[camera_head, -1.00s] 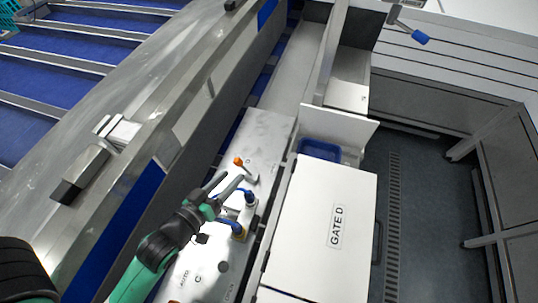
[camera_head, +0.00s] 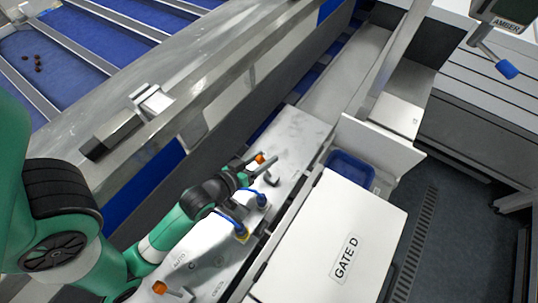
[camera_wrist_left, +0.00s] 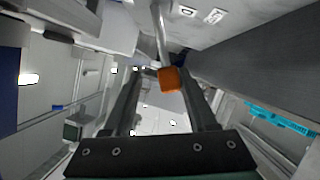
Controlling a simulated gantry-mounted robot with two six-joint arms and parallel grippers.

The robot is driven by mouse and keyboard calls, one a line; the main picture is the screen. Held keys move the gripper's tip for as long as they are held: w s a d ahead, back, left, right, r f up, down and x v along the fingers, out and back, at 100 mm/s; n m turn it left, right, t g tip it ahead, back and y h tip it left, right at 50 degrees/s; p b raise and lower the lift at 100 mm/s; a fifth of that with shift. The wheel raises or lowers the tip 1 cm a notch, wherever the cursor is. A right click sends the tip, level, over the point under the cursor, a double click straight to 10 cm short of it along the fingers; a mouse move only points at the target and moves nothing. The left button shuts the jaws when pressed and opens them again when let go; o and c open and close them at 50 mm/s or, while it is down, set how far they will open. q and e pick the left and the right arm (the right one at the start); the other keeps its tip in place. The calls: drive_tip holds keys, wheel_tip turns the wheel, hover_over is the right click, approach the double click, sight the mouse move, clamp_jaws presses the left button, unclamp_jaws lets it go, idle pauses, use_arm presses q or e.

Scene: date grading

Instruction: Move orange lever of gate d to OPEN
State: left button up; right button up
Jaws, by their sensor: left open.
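The orange-tipped lever of gate D (camera_head: 260,159) stands on the pale metal control panel (camera_head: 298,124). My left gripper (camera_head: 262,167) is at this lever, its fingers reaching around the knob. In the left wrist view the orange knob (camera_wrist_left: 172,79) sits between the two open fingers (camera_wrist_left: 165,90), and its metal shaft runs up toward a label marked D. I see no clear contact with either finger. My right gripper is not in view.
Blue-capped connectors (camera_head: 262,200) stand on the panel just below my gripper. Another orange lever (camera_head: 160,288) is nearer, beside the letter C. A blue bin (camera_head: 351,169) sits beyond the white cover. A metal rail (camera_head: 215,62) runs along the left.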

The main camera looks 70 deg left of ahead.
use_arm(q)
drive_tip(key=shift+c, duration=0.3)
clamp_jaws()
idle(1.2)
